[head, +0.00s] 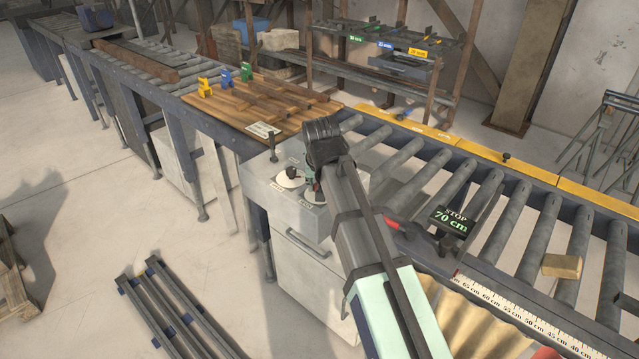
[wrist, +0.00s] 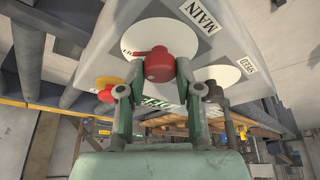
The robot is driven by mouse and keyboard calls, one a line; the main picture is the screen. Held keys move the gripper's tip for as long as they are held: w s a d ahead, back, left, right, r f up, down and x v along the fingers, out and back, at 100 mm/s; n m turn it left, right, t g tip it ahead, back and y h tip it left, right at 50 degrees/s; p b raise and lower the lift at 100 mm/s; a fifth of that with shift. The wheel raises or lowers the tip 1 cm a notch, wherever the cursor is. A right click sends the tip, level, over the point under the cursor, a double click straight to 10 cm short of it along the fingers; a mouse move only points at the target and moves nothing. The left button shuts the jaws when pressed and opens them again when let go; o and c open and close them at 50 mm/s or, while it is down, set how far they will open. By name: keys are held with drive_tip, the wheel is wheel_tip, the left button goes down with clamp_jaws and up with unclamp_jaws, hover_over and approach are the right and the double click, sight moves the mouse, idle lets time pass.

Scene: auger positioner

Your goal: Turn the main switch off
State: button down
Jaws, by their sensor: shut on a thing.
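The main switch (wrist: 160,64) is a red knob on a white round dial, beside a plate reading MAIN (wrist: 197,14) in the wrist view. A small red pointer on the knob points left in that view. My gripper (wrist: 158,72) has one green finger on each side of the knob and is shut on it. In the head view my gripper (head: 314,178) reaches down onto the top of the grey control box (head: 257,184). My own wrist and fingers hide most of the main switch there.
A black knob on a white dial (head: 290,178) sits close beside my gripper. A red button on a yellow disc (wrist: 105,93) shows left of my fingers in the wrist view.

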drive_tip(key=c, duration=0.8)
unclamp_jaws()
drive_tip(key=shift+r, duration=0.1)
drive_tip(key=v, duration=1.1)
drive_tip(key=shift+s+r, duration=0.15)
drive_tip(key=shift+r, duration=0.2)
